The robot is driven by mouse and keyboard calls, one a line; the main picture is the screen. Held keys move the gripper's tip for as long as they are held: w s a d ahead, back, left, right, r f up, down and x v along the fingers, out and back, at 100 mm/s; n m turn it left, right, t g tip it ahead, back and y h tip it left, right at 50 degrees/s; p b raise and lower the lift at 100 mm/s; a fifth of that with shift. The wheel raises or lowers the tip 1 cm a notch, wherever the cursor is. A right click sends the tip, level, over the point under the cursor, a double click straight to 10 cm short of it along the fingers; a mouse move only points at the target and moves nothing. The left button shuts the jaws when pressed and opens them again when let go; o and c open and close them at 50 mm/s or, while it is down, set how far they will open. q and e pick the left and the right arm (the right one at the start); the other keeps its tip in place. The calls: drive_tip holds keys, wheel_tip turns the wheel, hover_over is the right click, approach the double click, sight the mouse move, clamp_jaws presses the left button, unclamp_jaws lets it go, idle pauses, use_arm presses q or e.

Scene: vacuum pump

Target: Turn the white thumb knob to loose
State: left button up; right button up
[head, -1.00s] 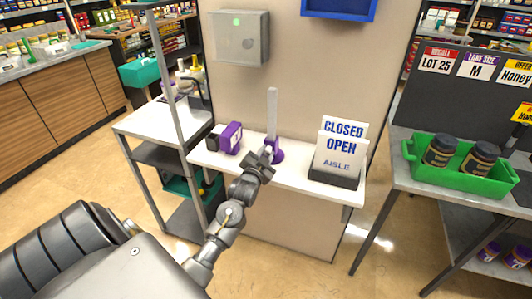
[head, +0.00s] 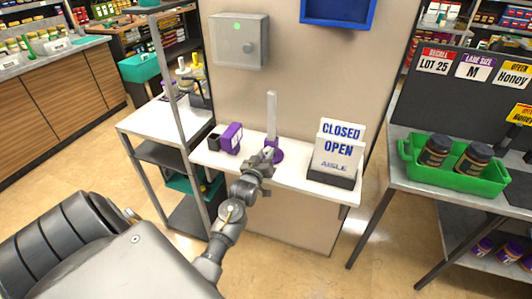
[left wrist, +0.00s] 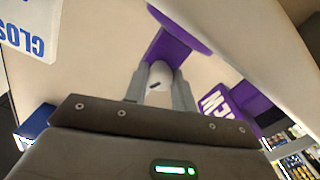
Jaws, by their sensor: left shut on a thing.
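The white thumb knob (left wrist: 160,76) sits on the purple bracket (left wrist: 178,38) in the left wrist view. My left gripper (left wrist: 158,88) has one finger on each side of the knob and is shut on it. In the head view my left gripper (head: 264,160) reaches the purple base (head: 278,154) of an upright light grey post (head: 272,115) on the white shelf. The gripper hides the knob there. My right gripper is not in view.
On the white shelf (head: 305,168), a purple box (head: 231,138) stands left of the post and a CLOSED/OPEN sign (head: 336,150) stands right. A grey wall box (head: 240,41) with a green light hangs above. A green crate (head: 452,173) holds jars at the right.

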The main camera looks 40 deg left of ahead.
use_arm(q)
drive_tip(key=shift+n+p, duration=0.45)
drive_tip(key=shift+n, duration=1.25)
drive_tip(key=o, duration=1)
drive_tip(key=shift+s+d+f, duration=0.1)
drive_tip(key=shift+s+f, duration=0.05)
drive_tip(key=shift+s, duration=0.15)
drive_tip(key=b+v, duration=0.2)
drive_tip(key=v, duration=0.8)
drive_tip(key=shift+d, duration=0.1)
